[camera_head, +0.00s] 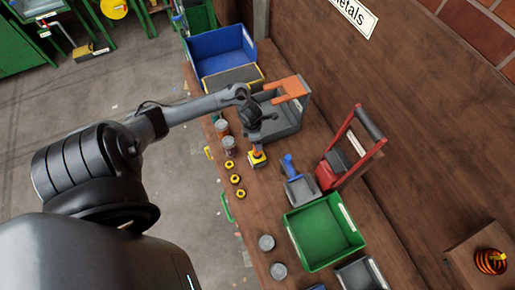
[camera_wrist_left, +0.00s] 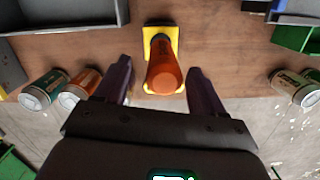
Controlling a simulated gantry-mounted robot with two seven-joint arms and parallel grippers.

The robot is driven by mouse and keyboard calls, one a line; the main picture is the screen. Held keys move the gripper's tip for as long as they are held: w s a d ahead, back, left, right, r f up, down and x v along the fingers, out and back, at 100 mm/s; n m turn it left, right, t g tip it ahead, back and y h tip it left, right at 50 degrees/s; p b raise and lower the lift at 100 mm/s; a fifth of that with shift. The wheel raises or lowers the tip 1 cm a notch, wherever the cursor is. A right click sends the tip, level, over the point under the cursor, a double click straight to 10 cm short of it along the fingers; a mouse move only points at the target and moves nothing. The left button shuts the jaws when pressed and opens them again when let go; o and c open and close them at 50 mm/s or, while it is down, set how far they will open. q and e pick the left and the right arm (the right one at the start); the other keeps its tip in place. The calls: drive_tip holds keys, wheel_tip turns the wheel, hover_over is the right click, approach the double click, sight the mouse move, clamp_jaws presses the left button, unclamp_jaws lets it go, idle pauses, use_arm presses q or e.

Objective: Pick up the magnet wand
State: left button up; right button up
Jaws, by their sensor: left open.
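The magnet wand appears to be the upright orange handle on a yellow base (camera_wrist_left: 163,72), standing on the wooden bench in the left wrist view. In the head view it shows as a small orange and yellow piece (camera_head: 258,157) just below my left gripper (camera_head: 256,137). In the wrist view my left gripper (camera_wrist_left: 160,88) is open, with one dark finger on each side of the handle. The handle's top lies between or just ahead of the fingertips; I cannot tell whether they touch it. My right gripper is not in view.
A grey bin (camera_head: 285,125) with an orange piece stands behind the wand. Cans (camera_head: 229,146) and yellow rings (camera_head: 235,179) line the bench's front edge. A blue-handled tool (camera_head: 289,163), a red frame (camera_head: 328,172) and a green bin (camera_head: 345,250) stand to the right.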

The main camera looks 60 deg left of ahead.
use_arm(q)
drive_tip(key=f, duration=0.3)
drive_tip(key=shift+d+f, duration=0.25)
drive_tip(key=shift+d, duration=0.1)
drive_tip(key=shift+w+a+f, duration=0.1)
drive_tip(key=shift+f, duration=0.3)
drive_tip(key=shift+c, duration=0.4)
drive_tip(key=c, duration=1)
drive_tip(key=shift+c, duration=0.7)
drive_tip(key=shift+r, duration=0.15)
